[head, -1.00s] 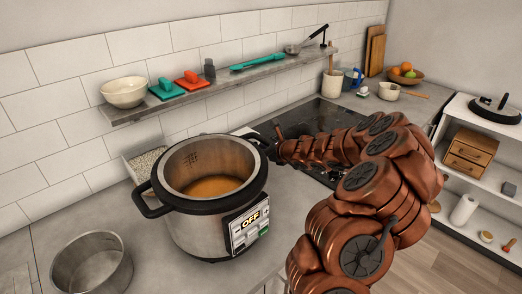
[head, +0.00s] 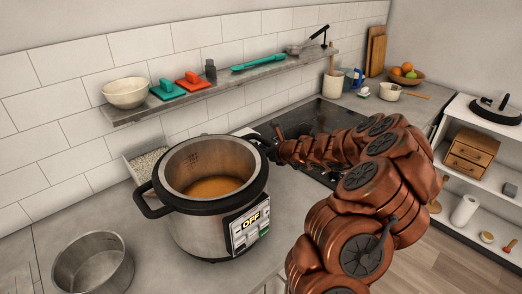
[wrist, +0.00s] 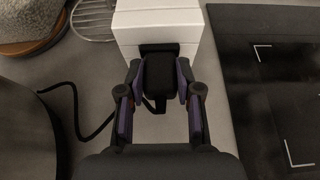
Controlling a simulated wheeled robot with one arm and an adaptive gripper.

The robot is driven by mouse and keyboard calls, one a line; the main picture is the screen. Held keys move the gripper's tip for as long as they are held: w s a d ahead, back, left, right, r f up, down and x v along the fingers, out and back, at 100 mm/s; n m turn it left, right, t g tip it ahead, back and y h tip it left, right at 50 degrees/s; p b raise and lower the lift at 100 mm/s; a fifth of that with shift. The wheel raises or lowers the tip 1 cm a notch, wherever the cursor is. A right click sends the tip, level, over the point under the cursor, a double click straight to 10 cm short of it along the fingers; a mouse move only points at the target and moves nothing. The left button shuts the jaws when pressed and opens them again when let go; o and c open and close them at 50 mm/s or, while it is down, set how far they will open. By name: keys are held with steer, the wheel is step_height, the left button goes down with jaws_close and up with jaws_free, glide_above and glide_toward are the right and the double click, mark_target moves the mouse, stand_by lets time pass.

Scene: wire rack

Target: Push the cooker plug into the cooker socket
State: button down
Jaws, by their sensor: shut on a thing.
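The black cooker plug (wrist: 160,76) is between the two fingers of my gripper (wrist: 161,92), which is shut on it in the wrist view. The plug's far end is at the dark opening of the cooker socket (wrist: 158,28), a white block. How deep the plug sits cannot be told. A black cord (wrist: 82,124) curves on the counter at left. The cooker (head: 206,220) stands on the counter in the head view, with its lid off, orange-brown contents inside and its panel reading OFF. In that view my gripper and the socket are mostly hidden behind the cooker and my arm.
The black hob (wrist: 275,90) lies right of the socket. A wire rack (wrist: 93,18) and part of a rounded container (wrist: 32,22) are at its left. In the head view, a metal pot (head: 92,265) stands front left, and a shelf (head: 215,88) runs along the wall.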

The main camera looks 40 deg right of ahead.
steer(key=c, duration=0.7)
jaws_free()
steer(key=shift+w, duration=0.1)
steer(key=p+v, duration=0.2)
steer(key=v, duration=0.4)
stand_by(0.5)
steer(key=v, duration=1.2)
steer(key=shift+f, duration=0.1)
steer(key=shift+a, duration=0.15)
